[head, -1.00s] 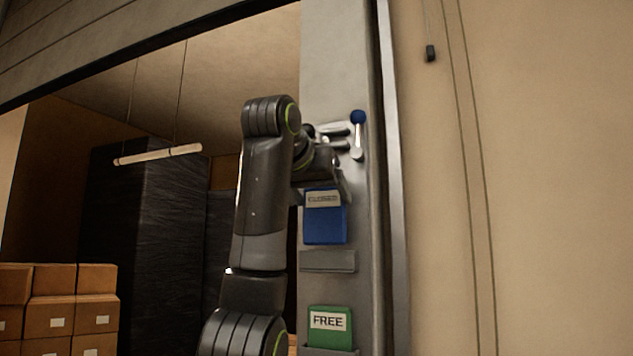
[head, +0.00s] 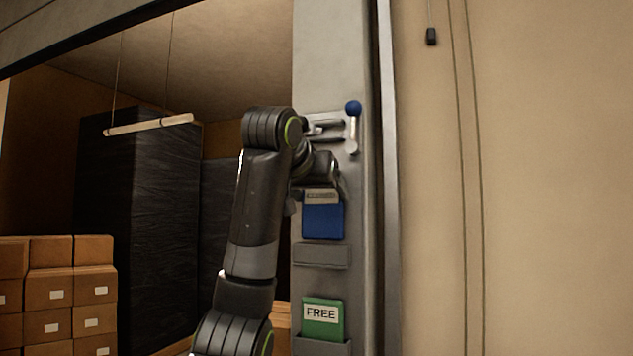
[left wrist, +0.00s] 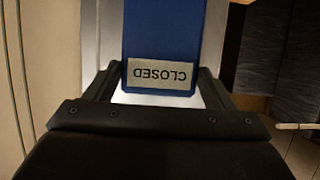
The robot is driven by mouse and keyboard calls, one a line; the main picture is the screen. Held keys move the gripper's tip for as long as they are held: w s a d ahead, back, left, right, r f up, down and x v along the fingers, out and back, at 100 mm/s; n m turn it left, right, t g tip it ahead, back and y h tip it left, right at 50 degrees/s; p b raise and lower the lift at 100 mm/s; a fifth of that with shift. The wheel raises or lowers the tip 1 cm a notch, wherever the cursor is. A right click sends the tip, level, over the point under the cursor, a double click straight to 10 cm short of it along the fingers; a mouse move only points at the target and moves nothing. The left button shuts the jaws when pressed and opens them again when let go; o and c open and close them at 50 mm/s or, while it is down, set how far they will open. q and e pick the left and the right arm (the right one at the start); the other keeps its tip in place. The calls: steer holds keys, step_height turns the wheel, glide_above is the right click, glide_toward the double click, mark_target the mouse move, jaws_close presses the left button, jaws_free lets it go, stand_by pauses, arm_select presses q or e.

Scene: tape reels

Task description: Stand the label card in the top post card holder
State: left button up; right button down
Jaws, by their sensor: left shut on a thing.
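The label card (head: 323,221) is blue with a pale strip at its top. In the left wrist view the card (left wrist: 165,35) reads CLOSED, upside down in that picture. My left gripper (left wrist: 158,82) is shut on its labelled end, one finger at each side. In the head view the card hangs upright below my left gripper (head: 320,187), which is partly hidden by its own wrist. The top post card holder (head: 321,257) is a grey pocket on the post just below the card. It looks empty. A narrow gap seems to separate them; depth is hard to judge.
A green FREE card (head: 322,319) stands in the lower holder (head: 321,347). A lever with a blue knob (head: 353,108) sticks out on the post (head: 318,70) above the gripper. Cardboard boxes (head: 55,291) are stacked at left.

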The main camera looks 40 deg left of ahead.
mark_target(321, 215)
arm_select(q)
steer(key=shift+f+b, duration=1.4)
steer(key=shift+f, duration=0.35)
steer(key=o, duration=1)
